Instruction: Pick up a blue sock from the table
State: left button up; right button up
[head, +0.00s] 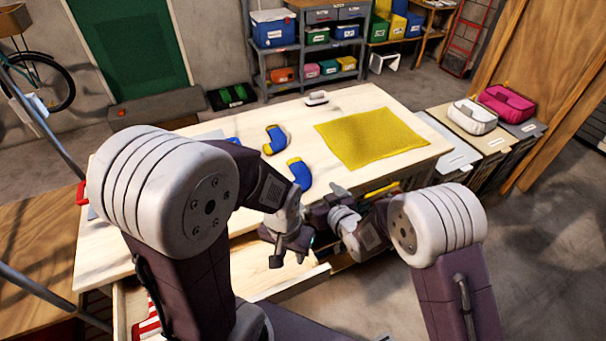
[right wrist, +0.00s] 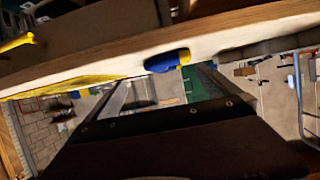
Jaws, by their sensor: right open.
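Two blue socks with yellow ends lie on the pale wooden table (head: 225,215). The farther sock (head: 275,140) lies near the table's middle. The nearer sock (head: 299,174) lies close to the front edge. One blue sock (right wrist: 165,63) also shows in the right wrist view, beyond the fingers. My right gripper (head: 325,200) is open and empty at the table's front edge, just to the right of and below the nearer sock, apart from it. My left gripper (head: 287,250) is lower, over the open drawer (head: 275,277); its jaw gap is unclear.
A yellow cloth (head: 370,138) lies flat on the table's right part. A small light-topped object (head: 316,98) stands at the back edge. My left arm hides much of the table's left part, where another blue patch (head: 234,140) shows. Bins stand to the right.

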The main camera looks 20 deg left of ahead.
aim_at(301, 183)
jog(key=a, duration=0.1)
jog(key=w+a+f, duration=0.1)
jog(key=a, duration=0.1)
jog(key=shift+w+a+f, duration=0.25)
jog(key=shift+w+f, duration=0.05)
jog(key=shift+f, duration=0.1)
jog(key=x, duration=0.5)
jog(key=shift+w+a+r+p, duration=0.1)
jog(key=shift+w+r+p, duration=0.15)
jog(key=shift+p, duration=0.1)
jog(key=shift+s, duration=0.1)
jog(key=c, duration=1)
jog(key=shift+r, duration=0.6)
jog(key=shift+c, duration=0.2)
notch_tip(301, 183, up, 3)
jog(key=shift+f, duration=0.1)
jog(key=w+d+r, duration=0.2)
jog(key=d+r, duration=0.5)
jog(key=d, duration=0.4)
jog(key=shift+d+p, duration=0.3)
jog(key=shift+d, duration=0.05)
